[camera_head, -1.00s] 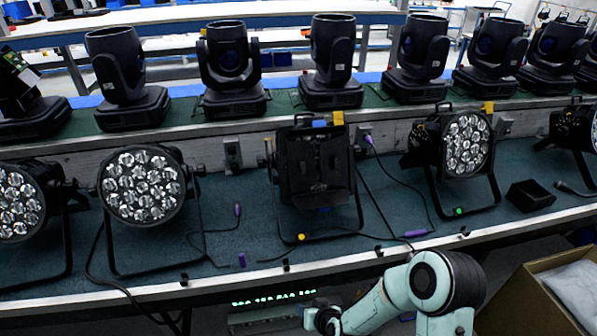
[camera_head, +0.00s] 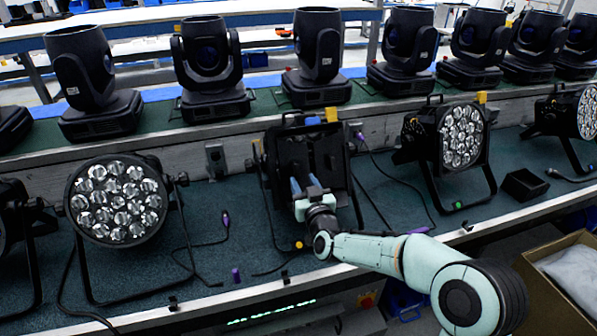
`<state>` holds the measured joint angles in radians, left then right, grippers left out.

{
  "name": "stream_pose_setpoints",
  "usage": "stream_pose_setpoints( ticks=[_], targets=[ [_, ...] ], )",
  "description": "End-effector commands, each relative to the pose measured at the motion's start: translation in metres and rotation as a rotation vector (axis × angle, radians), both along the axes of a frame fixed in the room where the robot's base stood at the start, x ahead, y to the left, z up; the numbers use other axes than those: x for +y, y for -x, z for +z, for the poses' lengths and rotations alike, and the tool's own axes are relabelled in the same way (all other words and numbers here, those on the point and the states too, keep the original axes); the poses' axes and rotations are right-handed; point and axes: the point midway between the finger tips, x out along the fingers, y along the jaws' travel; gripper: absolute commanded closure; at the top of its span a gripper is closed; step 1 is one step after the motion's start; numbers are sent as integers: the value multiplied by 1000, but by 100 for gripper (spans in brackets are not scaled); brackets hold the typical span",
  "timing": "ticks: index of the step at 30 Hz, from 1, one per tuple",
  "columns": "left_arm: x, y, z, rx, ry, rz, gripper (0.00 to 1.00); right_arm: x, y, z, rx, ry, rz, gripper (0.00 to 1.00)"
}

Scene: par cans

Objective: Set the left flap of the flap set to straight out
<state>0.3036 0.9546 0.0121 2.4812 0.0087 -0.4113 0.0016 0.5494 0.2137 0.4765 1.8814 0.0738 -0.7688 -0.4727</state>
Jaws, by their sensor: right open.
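The flap set (camera_head: 277,147) is a black, box-like frame with dark flaps, standing in the middle of the bench between the round lamps. My right gripper (camera_head: 304,186) is open in front of its lower middle, with its fingers pointing into the frame. It hides part of the lower flaps. I cannot tell whether the fingers touch a flap. The left flap is dark against the frame, and its angle is hard to make out. My left gripper is out of view.
Round lamps stand on both sides, one to the left (camera_head: 117,200) and one to the right (camera_head: 461,136). A row of black moving heads (camera_head: 208,60) stands behind on a raised shelf. A small black tray (camera_head: 524,185), cables and an open cardboard box (camera_head: 565,262) are at the right.

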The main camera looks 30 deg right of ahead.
Motion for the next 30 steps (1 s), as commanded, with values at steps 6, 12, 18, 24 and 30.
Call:
stream_pose_setpoints(
  ticks=[6, 12, 18, 24, 30],
  targets=[
    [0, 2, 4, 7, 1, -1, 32, -8, -35, 0, 0, -3, 0, 57],
    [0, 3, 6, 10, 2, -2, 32, -12, -48, 0, 0, 0, 0, 57],
    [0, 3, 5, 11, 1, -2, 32, -12, -50, -1, 1, 1, 1, 57],
    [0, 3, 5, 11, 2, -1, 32, -12, -50, -1, 1, 1, 0, 84],
    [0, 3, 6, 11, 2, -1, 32, -12, -50, 0, 1, 1, 0, 100]
  ],
)
